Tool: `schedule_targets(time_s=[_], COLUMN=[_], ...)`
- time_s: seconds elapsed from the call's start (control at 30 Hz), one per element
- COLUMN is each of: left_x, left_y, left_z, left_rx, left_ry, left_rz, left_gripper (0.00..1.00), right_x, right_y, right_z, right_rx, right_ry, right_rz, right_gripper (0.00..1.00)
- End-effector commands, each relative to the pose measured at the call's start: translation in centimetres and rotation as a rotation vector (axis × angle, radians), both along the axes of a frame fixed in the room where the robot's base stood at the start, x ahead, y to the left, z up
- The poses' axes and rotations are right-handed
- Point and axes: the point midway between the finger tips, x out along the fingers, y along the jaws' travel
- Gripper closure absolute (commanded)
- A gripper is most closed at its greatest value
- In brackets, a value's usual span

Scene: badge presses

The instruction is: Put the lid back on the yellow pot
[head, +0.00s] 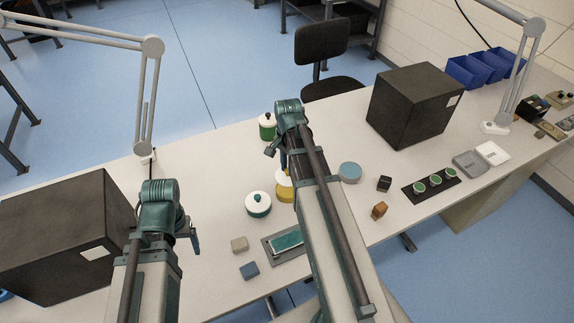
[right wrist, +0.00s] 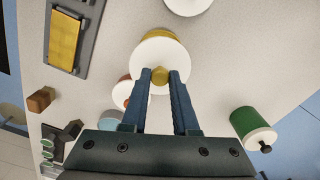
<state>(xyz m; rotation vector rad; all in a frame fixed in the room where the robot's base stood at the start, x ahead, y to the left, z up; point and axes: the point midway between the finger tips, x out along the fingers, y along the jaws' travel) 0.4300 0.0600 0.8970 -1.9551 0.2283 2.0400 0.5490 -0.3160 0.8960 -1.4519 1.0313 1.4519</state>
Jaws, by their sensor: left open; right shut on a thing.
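The yellow pot (head: 285,194) stands on the table, partly hidden behind my right arm in the head view. In the right wrist view its yellow side (right wrist: 152,36) shows past the edge of a white lid (right wrist: 152,55) with a yellow knob (right wrist: 160,77). My right gripper (right wrist: 160,80) is shut on that knob, with the lid over the pot. I cannot tell whether the lid rests on the rim or is slightly above it. My left gripper (head: 193,236) is open and empty, over the table at the left, away from the pot.
A white-lidded pot (head: 258,204) stands just left of the yellow pot, and a green pot (head: 267,127) behind it. A blue-grey round tin (head: 350,172) is to the right. A tray with a teal block (head: 287,240) lies in front. Dark boxes (head: 415,104) stand at both sides.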

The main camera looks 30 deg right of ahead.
Motion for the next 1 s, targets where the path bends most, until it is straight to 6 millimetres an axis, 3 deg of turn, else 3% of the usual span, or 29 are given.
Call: schedule_targets(time_s=[0.6, 1.0], left_x=[0.0, 0.0], left_y=[0.0, 0.0], left_z=[-5.5, -5.8], left_rx=[0.0, 0.0], left_ry=[0.0, 0.0], left_rz=[0.0, 0.0], left_gripper=[0.18, 0.18], right_x=[0.0, 0.0], right_y=[0.0, 0.0], right_z=[-5.5, -5.8], right_rx=[0.0, 0.0], right_ry=[0.0, 0.0], right_rz=[0.0, 0.0], right_gripper=[1.0, 1.0])
